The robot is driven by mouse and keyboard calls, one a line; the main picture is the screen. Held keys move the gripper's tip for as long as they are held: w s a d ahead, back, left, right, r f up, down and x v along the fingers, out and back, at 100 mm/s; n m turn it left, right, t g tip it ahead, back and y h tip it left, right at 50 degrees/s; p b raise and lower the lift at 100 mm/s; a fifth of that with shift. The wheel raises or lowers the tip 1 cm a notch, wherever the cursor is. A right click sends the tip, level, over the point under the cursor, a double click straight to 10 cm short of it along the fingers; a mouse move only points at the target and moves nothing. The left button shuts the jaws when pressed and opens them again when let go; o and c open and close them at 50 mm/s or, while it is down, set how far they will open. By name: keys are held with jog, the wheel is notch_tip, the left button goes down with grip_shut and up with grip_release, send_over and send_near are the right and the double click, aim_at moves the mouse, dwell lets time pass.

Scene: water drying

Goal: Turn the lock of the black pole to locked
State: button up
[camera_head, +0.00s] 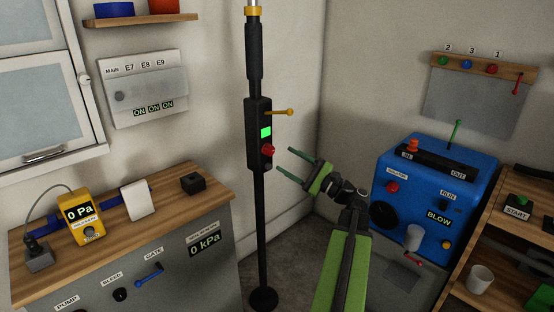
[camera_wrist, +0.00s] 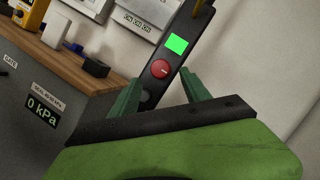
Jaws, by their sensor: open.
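The black pole (camera_head: 260,220) stands upright on a round base near the middle of the head view. Its control box carries a red round lock knob (camera_head: 268,149), a lit green panel (camera_head: 266,132) and a yellow lever (camera_head: 280,112) pointing right. My gripper (camera_head: 283,164) is open and empty, just right of and slightly below the knob. In the wrist view the knob (camera_wrist: 161,69) shows a small pale mark and lies beyond and between the two green fingers (camera_wrist: 160,93). The fingers appear apart from it. The green panel (camera_wrist: 177,46) is also visible there.
A wooden-topped cabinet (camera_head: 200,208) with a yellow gauge (camera_head: 82,212) and a black block (camera_head: 193,183) stands left of the pole. A blue machine (camera_head: 440,185) stands right of my arm. The corner floor between them is open.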

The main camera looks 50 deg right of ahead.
jog(key=b+v, duration=0.2)
jog(key=v, duration=0.9)
jog(key=shift+s, duration=0.25)
jog(key=shift+f, duration=0.1)
